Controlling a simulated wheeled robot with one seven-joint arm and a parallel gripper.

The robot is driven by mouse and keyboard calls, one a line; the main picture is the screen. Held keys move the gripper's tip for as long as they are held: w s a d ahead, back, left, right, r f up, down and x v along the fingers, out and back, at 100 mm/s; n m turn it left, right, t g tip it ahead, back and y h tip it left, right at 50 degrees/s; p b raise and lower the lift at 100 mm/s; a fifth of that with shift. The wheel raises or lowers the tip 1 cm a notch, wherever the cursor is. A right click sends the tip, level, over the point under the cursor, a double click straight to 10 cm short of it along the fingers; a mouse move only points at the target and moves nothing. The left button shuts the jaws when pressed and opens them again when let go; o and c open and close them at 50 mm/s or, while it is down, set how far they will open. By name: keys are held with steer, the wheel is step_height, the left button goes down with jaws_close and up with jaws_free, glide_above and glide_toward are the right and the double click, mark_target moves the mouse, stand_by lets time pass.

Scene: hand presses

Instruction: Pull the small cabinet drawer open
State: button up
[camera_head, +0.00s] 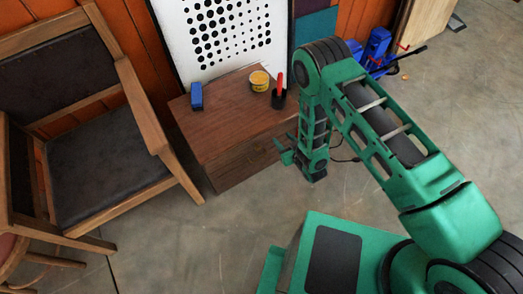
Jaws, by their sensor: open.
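A small brown wooden cabinet (222,132) stands on the floor left of my arm. Its front, with the drawer (238,160), faces down and right and looks shut. The right part of the drawer front is partly hidden behind my gripper and wrist. My gripper (282,150) is small in view, green, and open. It is close to the right part of the cabinet front and appears empty. I cannot tell whether it touches the drawer or a handle.
On the cabinet top are a blue block (196,96), a yellow tin (260,81) and a dark cup (279,98) with a red item. A wooden chair (100,130) stands left. A dotted white board (228,38) is behind. Floor in front of the cabinet is clear.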

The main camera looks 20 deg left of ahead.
steer(key=n+y, duration=0.1)
steer(key=y, duration=0.1)
glide_toward(259, 149)
steer(key=shift+g, duration=0.3)
steer(key=x, duration=0.8)
steer(key=shift+w+a+r, duration=0.1)
steer(key=shift+w+a, duration=0.1)
steer(key=shift+w, duration=0.2)
steer(key=shift+c, duration=0.5)
